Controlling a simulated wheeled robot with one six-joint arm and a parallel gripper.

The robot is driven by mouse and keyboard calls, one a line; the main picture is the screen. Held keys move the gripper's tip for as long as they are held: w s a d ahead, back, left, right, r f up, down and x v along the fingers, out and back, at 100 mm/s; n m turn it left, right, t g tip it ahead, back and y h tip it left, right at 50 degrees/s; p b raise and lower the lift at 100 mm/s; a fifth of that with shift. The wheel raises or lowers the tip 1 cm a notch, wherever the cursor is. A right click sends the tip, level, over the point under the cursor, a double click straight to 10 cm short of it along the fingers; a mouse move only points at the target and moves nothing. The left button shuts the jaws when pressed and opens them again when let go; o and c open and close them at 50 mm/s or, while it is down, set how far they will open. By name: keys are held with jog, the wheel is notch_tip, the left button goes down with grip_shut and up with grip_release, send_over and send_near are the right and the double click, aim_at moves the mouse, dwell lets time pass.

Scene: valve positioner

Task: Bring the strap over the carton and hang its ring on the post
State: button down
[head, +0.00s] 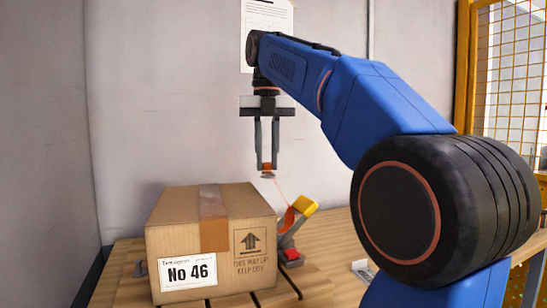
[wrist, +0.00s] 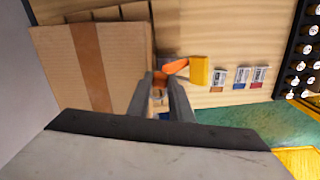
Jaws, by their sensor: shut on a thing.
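The carton (head: 205,235), marked No 46 with brown tape over its top, stands on a slatted wooden surface. It also shows at the left of the wrist view (wrist: 50,70). My gripper (head: 267,164) is above the carton's right rear side, pointing down, shut on the small orange end of the strap. The orange strap (head: 289,217) runs thinly from there down to a yellow-handled buckle (head: 305,205) right of the carton. The strap (wrist: 175,67) also shows beyond my fingertips in the wrist view. A small grey piece (head: 139,268), perhaps the post, shows left of the carton.
Several small label cards (wrist: 242,77) lie on the wood to the right in the wrist view. A dark rack with round items (wrist: 305,50) stands at the far right. A grey wall (head: 165,100) is behind; a yellow mesh fence (head: 510,70) is at right.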

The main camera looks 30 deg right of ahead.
jog(key=w+a, duration=0.3)
jog(key=a, duration=1.1)
jog(key=w+a, duration=0.3)
jog(key=a, duration=1.1)
jog(key=shift+s+a+f, duration=0.15)
jog(key=shift+f, duration=3.3)
jog(key=shift+s+a+f, duration=0.1)
jog(key=shift+f, duration=3.3)
jog(key=shift+f, duration=1.9)
